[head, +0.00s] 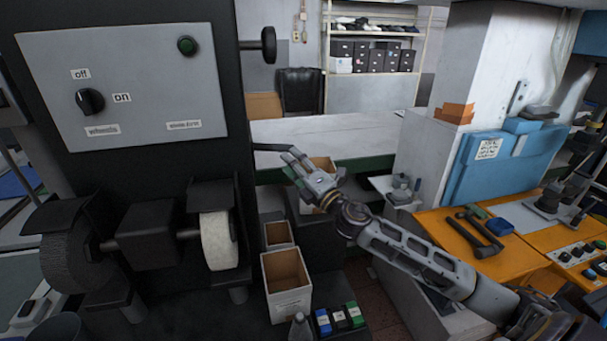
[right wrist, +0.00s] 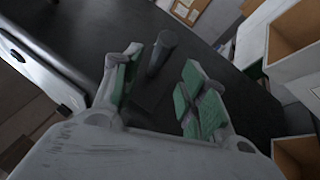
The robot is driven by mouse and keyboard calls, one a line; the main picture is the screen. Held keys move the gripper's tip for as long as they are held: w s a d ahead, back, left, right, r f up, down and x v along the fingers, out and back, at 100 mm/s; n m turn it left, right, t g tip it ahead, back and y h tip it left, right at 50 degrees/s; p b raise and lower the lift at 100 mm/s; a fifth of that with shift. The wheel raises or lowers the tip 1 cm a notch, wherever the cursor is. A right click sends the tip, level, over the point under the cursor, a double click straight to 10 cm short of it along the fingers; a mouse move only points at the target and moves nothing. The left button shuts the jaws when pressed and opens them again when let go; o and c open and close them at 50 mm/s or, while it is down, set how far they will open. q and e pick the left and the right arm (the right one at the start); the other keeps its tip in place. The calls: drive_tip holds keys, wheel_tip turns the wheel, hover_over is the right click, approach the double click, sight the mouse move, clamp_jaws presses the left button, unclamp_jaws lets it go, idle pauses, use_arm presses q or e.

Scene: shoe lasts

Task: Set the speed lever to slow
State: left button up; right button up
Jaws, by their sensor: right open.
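The grey-and-black machine (head: 120,80) stands at the left in the head view. A dark lever (head: 266,147) sticks out from its right side at mid height; no slow or fast label is readable by it. My right gripper (head: 289,164) is open beside this lever. In the right wrist view a dark, round-ended handle (right wrist: 162,52) shows between my right gripper's (right wrist: 158,72) green-padded fingers, with gaps on both sides. A second black lever with a round knob (head: 268,45) sticks out higher up. My left gripper is not in view.
A black wheel (head: 75,255) and a white wheel (head: 218,240) sit below. An open carton (head: 286,285) stands under my arm. An orange workbench (head: 450,235) with tools is at the right.

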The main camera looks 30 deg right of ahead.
drive_tip(key=shift+v, duration=2.15)
